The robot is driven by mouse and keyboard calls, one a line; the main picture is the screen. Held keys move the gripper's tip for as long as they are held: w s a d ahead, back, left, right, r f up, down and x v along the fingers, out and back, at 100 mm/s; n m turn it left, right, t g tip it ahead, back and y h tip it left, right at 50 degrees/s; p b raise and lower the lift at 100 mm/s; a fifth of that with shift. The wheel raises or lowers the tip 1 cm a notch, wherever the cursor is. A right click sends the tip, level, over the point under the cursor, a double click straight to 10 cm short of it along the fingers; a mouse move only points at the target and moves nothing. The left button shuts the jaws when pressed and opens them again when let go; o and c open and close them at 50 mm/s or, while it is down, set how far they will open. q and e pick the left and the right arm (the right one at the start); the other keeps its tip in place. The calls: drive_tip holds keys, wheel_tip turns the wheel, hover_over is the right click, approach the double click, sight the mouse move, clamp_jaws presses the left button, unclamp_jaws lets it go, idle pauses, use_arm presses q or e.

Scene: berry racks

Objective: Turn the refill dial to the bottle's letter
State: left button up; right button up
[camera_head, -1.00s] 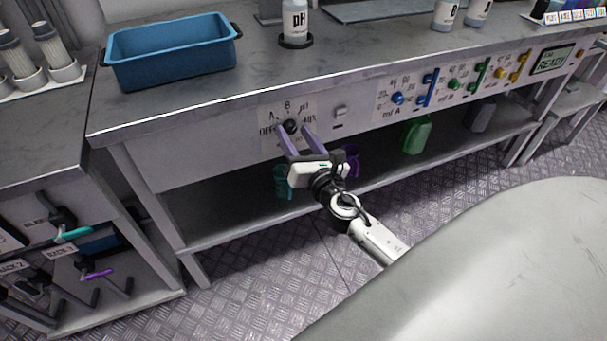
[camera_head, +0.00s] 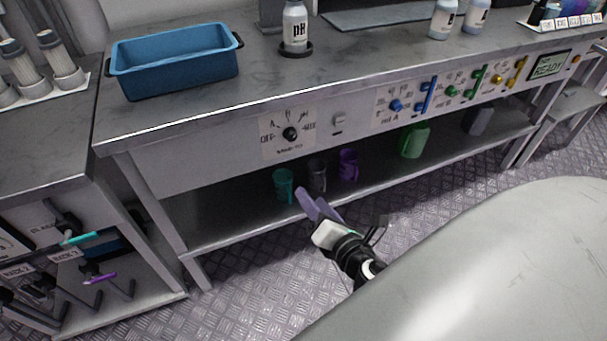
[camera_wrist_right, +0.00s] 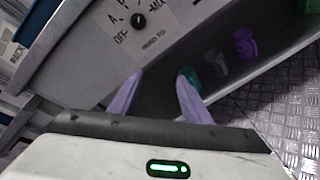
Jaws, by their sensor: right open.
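The refill dial (camera_head: 290,134) is a black knob on a pale plate on the bench's front panel. The plate carries OFF, A, a letter that is hard to read, pH and MIX around the knob. I cannot tell for sure which mark the knob points at. The dial also shows in the right wrist view (camera_wrist_right: 139,20). A white bottle (camera_head: 295,27) marked pH stands upright on a dark round base on the bench top. My right gripper (camera_head: 312,200) is open and empty, below and apart from the dial. Its purple fingers (camera_wrist_right: 157,92) show in the wrist view. My left gripper is not in view.
A teal cup (camera_head: 284,185), a grey cup (camera_head: 317,176) and a purple cup (camera_head: 348,165) stand on the lower shelf near my right gripper. A blue bin (camera_head: 175,62) sits on the bench top. More coloured knobs and a READY display (camera_head: 549,65) are at right.

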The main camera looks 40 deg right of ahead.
drive_tip(key=s+a+f+m+g+y+p, duration=0.1)
drive_tip(key=s+a+f+m+g+y, duration=0.1)
drive_tip(key=s+a+m, duration=0.3)
drive_tip(key=s+a+f+m+g+y+p, duration=0.2)
drive_tip(key=s+a+f+m, duration=0.3)
drive_tip(key=m, duration=0.7)
drive_tip(key=shift+s+a+f+g+p, duration=0.2)
drive_tip(key=shift+s+a+g+p, duration=0.1)
drive_tip(key=shift+a+g, duration=0.15)
drive_tip(key=shift+w, duration=0.1)
